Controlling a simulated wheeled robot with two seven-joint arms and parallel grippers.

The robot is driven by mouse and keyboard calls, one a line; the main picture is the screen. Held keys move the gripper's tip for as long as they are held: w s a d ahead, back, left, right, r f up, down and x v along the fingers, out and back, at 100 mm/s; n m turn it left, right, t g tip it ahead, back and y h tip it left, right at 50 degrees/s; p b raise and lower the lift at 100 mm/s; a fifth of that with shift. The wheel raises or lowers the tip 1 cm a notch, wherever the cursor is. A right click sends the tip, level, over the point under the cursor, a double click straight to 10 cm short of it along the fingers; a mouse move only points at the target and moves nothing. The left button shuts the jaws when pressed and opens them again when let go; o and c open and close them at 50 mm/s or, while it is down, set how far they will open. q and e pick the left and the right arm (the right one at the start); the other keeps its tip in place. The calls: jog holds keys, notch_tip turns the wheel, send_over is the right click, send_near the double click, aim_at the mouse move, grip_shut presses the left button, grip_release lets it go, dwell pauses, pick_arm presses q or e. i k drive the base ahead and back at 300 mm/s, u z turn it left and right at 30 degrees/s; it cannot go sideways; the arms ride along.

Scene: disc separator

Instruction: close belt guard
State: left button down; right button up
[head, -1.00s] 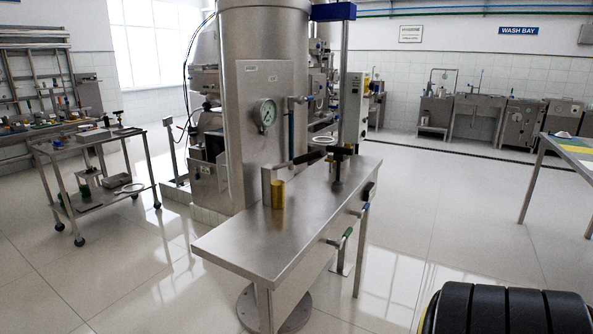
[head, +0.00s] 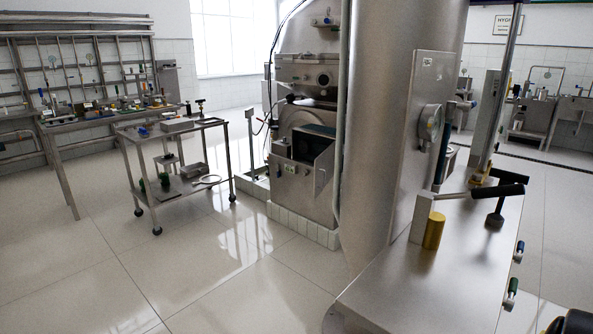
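A steel machine (head: 306,75) stands behind the left side of the large steel column in the head view. Low on its front is a dark rectangular opening (head: 308,146). A flat box-like steel panel (head: 323,170) stands out at the right of this opening, at an angle to the machine front. It looks like the belt guard standing open, but I cannot be sure at this size. The column hides the machine's right side.
A steel bench (head: 424,290) with a yellow cylinder (head: 434,231) and black-handled levers fills the lower right. The steel column (head: 390,120) rises behind it. A wheeled cart (head: 190,195) stands left of the machine. Open tiled floor (head: 230,280) lies in front of the cart and machine.

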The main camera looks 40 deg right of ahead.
aim_at(324, 163)
jog(key=i, duration=2.1)
jog(key=z, duration=1.1)
